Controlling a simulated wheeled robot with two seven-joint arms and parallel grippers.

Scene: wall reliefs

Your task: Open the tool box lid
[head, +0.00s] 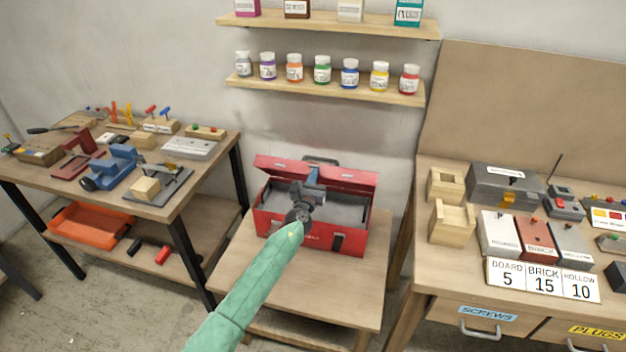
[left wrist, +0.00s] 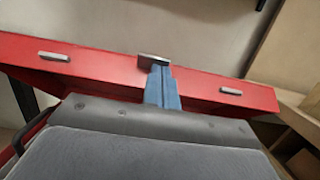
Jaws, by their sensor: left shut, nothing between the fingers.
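The red tool box (head: 290,231) stands on a low wooden table in the middle of the head view. Its red lid (head: 348,177) is raised and leans back at the rear, and the grey inside (head: 345,209) shows. A dark handle (head: 320,159) shows at the lid's top. My left gripper (head: 312,176) is over the box, shut and empty, its blue fingers pointing at the lid. In the left wrist view the fingers (left wrist: 161,82) overlap the red lid (left wrist: 205,90), which has silver fittings; contact cannot be told. My right gripper is not in view.
A tool-covered bench (head: 185,187) with an orange tray (head: 90,226) below stands left. A bench (head: 440,273) with blocks and signs stands right. Shelves with jars (head: 325,90) hang above. The small table's front (head: 300,290) is largely clear, partly crossed by my left arm.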

